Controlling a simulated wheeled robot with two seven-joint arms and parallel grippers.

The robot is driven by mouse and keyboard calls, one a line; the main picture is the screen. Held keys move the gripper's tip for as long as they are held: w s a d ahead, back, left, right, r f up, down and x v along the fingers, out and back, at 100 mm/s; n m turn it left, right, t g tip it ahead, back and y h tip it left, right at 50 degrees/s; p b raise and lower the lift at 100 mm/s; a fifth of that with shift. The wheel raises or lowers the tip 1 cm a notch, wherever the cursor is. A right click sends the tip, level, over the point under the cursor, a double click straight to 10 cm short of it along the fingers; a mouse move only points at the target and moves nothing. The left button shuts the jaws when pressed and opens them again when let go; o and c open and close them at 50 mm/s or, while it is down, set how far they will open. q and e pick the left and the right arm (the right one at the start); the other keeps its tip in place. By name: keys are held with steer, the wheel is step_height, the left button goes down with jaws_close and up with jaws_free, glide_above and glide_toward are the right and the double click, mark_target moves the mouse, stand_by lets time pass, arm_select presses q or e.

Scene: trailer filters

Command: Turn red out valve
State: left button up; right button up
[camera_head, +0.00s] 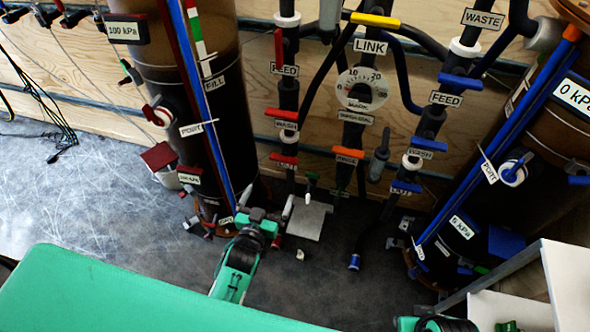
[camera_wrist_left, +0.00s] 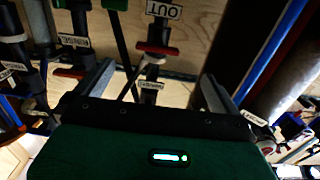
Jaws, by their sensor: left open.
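The red out valve (camera_head: 284,158) is a small red handle on the dark left-middle pipe, above its OUT label. In the left wrist view the red handle (camera_wrist_left: 155,48) lies crosswise near the OUT label, which appears upside down. My left gripper (camera_head: 267,203) is below the valve in the head view, open and empty. In the left wrist view its two grey fingers (camera_wrist_left: 156,82) are spread, with the handle between them in the picture but beyond the tips. They do not appear to touch it. My right gripper does not show clearly.
A dark left tank (camera_head: 215,130) with a port valve stands close to my left gripper. Another tank (camera_head: 540,130) stands at right. Several red, orange and blue valves sit on neighbouring pipes. A white shelf (camera_head: 565,285) is at lower right. The grey floor (camera_head: 90,190) at left is mostly clear.

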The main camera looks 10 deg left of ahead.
mark_target(283, 162)
arm_select(q)
steer(key=w, duration=0.4)
steer(key=w+b, duration=0.1)
steer(key=w, duration=0.3)
steer(key=w+r, duration=0.1)
steer(key=w, duration=0.4)
steer(key=shift+d, duration=0.35)
steer(key=shift+w+r, duration=0.1)
steer(key=shift+w, duration=0.45)
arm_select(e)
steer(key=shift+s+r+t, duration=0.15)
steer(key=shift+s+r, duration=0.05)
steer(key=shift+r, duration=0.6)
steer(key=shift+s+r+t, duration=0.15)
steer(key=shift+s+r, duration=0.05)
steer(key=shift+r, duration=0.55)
arm_select(q)
steer(key=shift+c, duration=0.4)
